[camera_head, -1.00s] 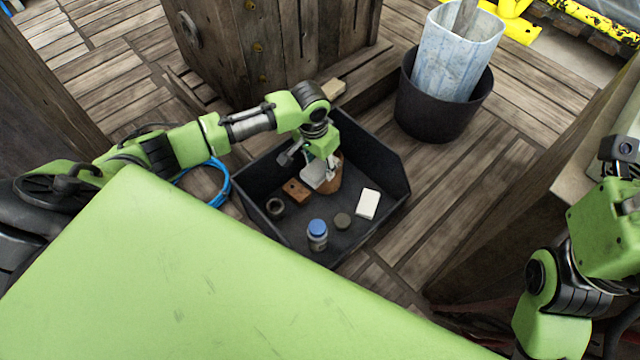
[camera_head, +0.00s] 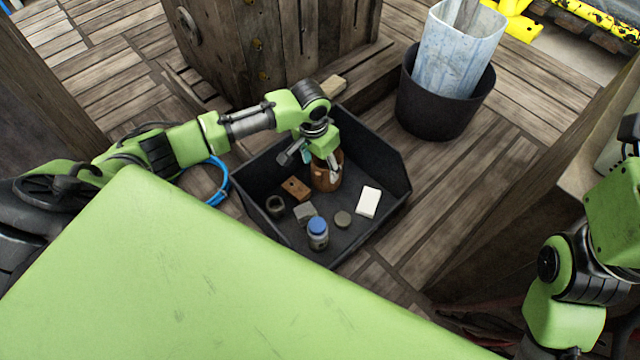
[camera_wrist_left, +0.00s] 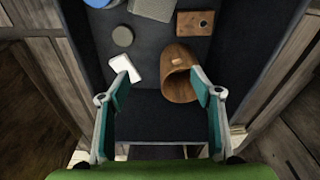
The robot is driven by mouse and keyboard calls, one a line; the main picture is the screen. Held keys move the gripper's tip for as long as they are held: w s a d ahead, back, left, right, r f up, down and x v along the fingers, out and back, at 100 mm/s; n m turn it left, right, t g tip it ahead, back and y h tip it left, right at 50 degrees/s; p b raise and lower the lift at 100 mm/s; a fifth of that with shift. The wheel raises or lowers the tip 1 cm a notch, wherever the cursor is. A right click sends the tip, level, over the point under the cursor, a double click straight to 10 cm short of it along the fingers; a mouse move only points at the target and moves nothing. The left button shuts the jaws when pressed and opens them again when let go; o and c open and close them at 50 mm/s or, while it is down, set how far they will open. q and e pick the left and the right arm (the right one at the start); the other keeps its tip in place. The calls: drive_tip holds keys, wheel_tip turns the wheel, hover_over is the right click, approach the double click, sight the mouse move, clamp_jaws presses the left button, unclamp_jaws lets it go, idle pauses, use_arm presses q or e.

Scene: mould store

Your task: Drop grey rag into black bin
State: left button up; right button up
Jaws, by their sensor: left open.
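A small folded grey piece, which looks like the grey rag (camera_head: 305,211), lies on the floor of the black bin (camera_head: 394,165), an angular open tray. It also shows at the top of the left wrist view (camera_wrist_left: 153,8), cut by the frame edge. My left gripper (camera_wrist_left: 162,88) is open and empty. In the head view the left gripper (camera_head: 320,163) is above the bin, beside a brown wooden cup (camera_head: 326,178), apart from the rag. In the wrist view the cup (camera_wrist_left: 178,82) is close to one fingertip. My right gripper's fingers are out of frame.
The bin also holds a white block (camera_head: 368,202), a blue-capped jar (camera_head: 317,234), a brown block (camera_head: 295,188), a dark ring (camera_head: 274,206) and a round lid (camera_head: 342,219). A round black bucket (camera_head: 437,108) stands behind, right. Wooden posts flank the bin.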

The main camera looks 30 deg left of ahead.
use_arm(q)
wheel_tip(320, 180, up, 12)
drive_tip(key=s, duration=0.1)
drive_tip(key=shift+s+a, duration=0.15)
drive_tip(key=shift+s, duration=0.05)
drive_tip(key=shift+f, duration=0.1)
idle(0.4)
